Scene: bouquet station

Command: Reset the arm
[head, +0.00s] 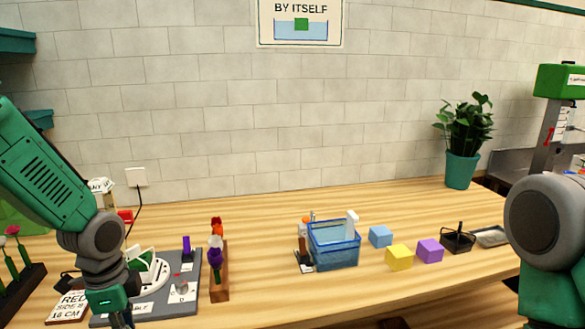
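My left arm (40,170) reaches in from the left edge and bends down. Its gripper (121,319) hangs over the front left of the grey board and is cut off by the bottom edge, so its fingers cannot be made out. My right arm (550,220) shows at the right edge as a large grey joint and green link. The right gripper is out of view.
The grey board (150,308) carries a dial and a purple piece. A wooden rack (219,285) holds flowers. A blue clear bin (333,250), blue (380,236), yellow (399,257) and purple (430,250) cubes and a black tray (458,240) stand further right.

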